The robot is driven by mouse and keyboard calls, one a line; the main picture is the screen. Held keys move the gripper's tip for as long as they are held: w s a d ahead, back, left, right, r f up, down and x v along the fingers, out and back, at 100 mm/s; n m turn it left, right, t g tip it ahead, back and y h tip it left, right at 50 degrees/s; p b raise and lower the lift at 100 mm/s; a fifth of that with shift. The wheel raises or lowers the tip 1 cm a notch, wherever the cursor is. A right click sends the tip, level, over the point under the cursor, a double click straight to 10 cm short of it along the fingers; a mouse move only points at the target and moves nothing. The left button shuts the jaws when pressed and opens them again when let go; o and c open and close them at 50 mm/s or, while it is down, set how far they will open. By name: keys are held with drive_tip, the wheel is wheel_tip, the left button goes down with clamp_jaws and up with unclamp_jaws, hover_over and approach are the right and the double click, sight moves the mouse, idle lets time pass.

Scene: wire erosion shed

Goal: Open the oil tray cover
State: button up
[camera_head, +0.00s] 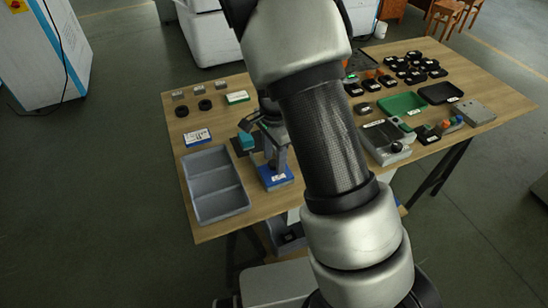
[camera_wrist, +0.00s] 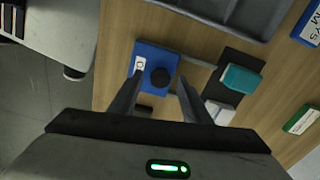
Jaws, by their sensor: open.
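A blue box with a white label and a round black knob on top, which looks like the oil tray cover (camera_wrist: 150,57), lies flat on the table in the wrist view. In the head view its blue edge (camera_head: 277,184) shows below my gripper (camera_head: 279,160). My gripper (camera_wrist: 160,80) is open. In the wrist view its two fingers lie on either side of the black knob (camera_wrist: 160,77), with gaps on both sides. Whether the fingertips are level with the knob I cannot tell. The label is too small to read, and the far part of the box is hidden in the head view.
Labelled boxes, a green tray (camera_head: 402,104) and several black parts cover the table's right side.

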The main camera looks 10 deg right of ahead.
clamp_jaws()
drive_tip(key=w, duration=0.3)
drive_tip(key=w+a+p, duration=0.1)
drive_tip(key=w, duration=0.3)
drive_tip(key=shift+a+p, duration=0.2)
drive_tip(key=shift+p, duration=0.1)
unclamp_jaws()
wheel_tip(320, 180, up, 18)
drive_tip(key=p, duration=0.2)
drive_tip(key=shift+f, duration=0.25)
drive_tip(key=shift+s, duration=0.1)
